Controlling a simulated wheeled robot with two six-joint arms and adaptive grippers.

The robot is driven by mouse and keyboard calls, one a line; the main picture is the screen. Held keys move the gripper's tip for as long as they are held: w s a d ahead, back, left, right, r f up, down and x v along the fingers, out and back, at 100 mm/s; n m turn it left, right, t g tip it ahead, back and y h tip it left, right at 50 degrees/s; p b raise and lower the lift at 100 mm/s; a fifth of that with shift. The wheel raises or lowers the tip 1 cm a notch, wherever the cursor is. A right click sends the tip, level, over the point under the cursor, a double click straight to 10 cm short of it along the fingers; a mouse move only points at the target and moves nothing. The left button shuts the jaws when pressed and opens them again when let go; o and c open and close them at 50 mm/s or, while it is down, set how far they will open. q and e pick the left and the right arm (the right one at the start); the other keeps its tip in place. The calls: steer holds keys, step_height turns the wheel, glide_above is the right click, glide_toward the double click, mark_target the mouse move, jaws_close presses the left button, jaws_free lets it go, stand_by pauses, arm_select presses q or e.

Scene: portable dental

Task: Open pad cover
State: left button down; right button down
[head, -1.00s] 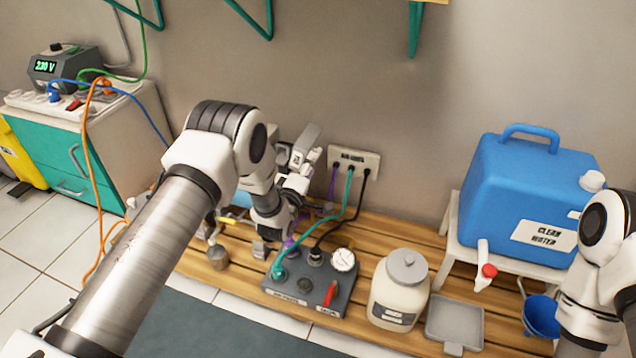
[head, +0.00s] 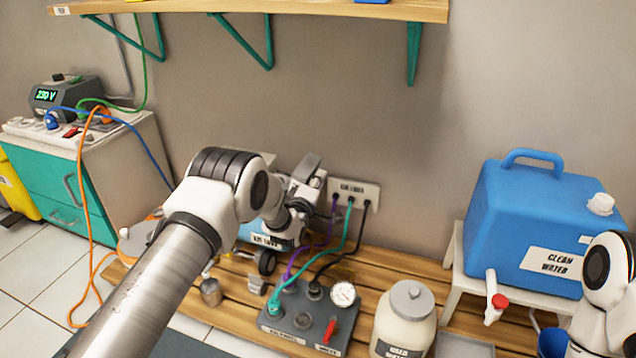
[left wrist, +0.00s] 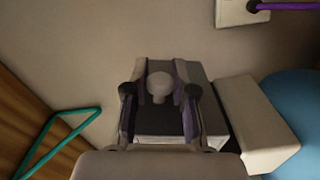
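A dark grey box-like part with a pale round knob, which looks like the pad cover (left wrist: 160,86), sits ahead of my left gripper in the left wrist view. My left gripper (left wrist: 160,108) is open, with one finger on each side of the knob and gaps between. I cannot tell its exact depth relative to the knob. In the head view the left gripper (head: 300,190) is small and partly hidden by my arm, beside a grey piece above the blue machine (head: 262,232). The cover looks closed. My right gripper is out of view.
A wall plate (head: 354,190) with several hoses is close to the right of the left gripper. A control box (head: 305,318), jar (head: 405,315) and blue water tank (head: 530,225) stand in front and to the right. A shelf (head: 330,8) overhangs above.

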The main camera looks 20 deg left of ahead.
arm_select(q)
steer(key=shift+a+r+n+p, duration=0.35)
steer(key=shift+r+n+p, duration=0.4)
steer(key=shift+p, duration=0.3)
steer(key=shift+a+r+n+p, duration=0.2)
steer(key=shift+r+n+p, duration=0.05)
steer(key=shift+n+p, duration=0.1)
steer(key=shift+a+n, duration=0.1)
steer(key=shift+n, duration=0.2)
steer(key=shift+f, duration=0.1)
steer(key=c, duration=1)
jaws_free()
steer(key=shift+o, duration=0.2)
steer(key=s, duration=1.2)
steer(key=shift+a, duration=0.25)
